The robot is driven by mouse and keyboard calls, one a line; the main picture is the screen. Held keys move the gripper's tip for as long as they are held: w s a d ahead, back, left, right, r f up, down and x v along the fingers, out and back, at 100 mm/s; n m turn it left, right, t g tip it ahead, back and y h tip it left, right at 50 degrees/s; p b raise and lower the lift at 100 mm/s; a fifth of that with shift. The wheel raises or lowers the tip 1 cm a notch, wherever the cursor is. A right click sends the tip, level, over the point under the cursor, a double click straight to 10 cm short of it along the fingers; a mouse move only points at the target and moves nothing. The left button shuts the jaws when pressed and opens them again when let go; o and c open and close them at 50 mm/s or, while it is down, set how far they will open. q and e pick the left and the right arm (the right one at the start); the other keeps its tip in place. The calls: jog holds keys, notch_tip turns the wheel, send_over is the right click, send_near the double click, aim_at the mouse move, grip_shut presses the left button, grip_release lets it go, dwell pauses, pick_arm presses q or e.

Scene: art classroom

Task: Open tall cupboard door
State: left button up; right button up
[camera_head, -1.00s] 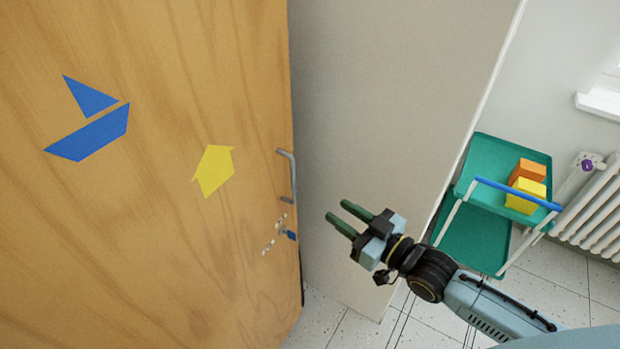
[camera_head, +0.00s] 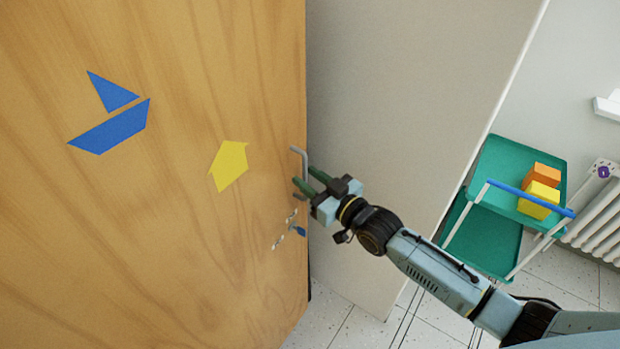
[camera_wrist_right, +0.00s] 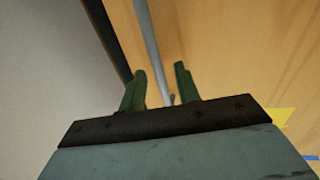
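The tall wooden cupboard door (camera_head: 200,240) fills the left of the head view, with a blue boat shape and a yellow house shape on it. Its grey bar handle (camera_head: 299,154) is near the right edge. My right gripper (camera_head: 305,177) is at the handle, its green fingers apart. In the right wrist view the handle (camera_wrist_right: 150,45) runs down between the two open fingertips (camera_wrist_right: 160,70); contact with it cannot be told. A lock with keys (camera_head: 290,230) hangs below the handle. My left gripper is not in view.
The pale cupboard side (camera_head: 400,90) stands right of the door. A green trolley (camera_head: 480,240) with orange and yellow blocks (camera_head: 541,190) stands at the right by a radiator (camera_head: 600,225). Speckled floor (camera_head: 350,325) shows below.

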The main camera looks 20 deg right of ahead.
grip_shut()
dwell(0.5)
